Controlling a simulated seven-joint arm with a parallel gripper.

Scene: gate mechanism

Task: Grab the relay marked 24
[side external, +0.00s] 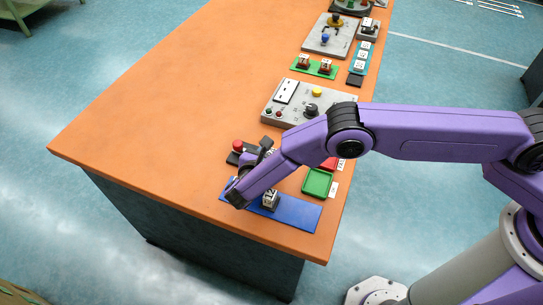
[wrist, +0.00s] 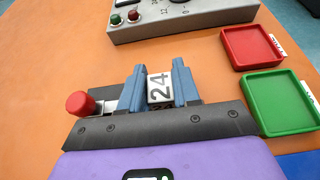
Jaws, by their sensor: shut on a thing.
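The relay marked 24 (wrist: 160,89) has a white face with dark digits. In the wrist view it sits between the blue-grey fingers of my gripper (wrist: 158,72), which is shut on it. Its lower part is hidden by the gripper body. In the side view my gripper (side external: 238,196) is low over the left end of the blue mat (side external: 298,213), and I cannot make out the held relay there. Another dark relay with a white label (side external: 270,199) shows on the blue mat beside my gripper; its number is too small to read surely.
A green tray (wrist: 282,103) and a red tray (wrist: 250,47) lie to the right in the wrist view. A red button (wrist: 80,103) is at the left, close to my gripper. A grey control panel (side external: 290,108) stands beyond. The table's left part is clear.

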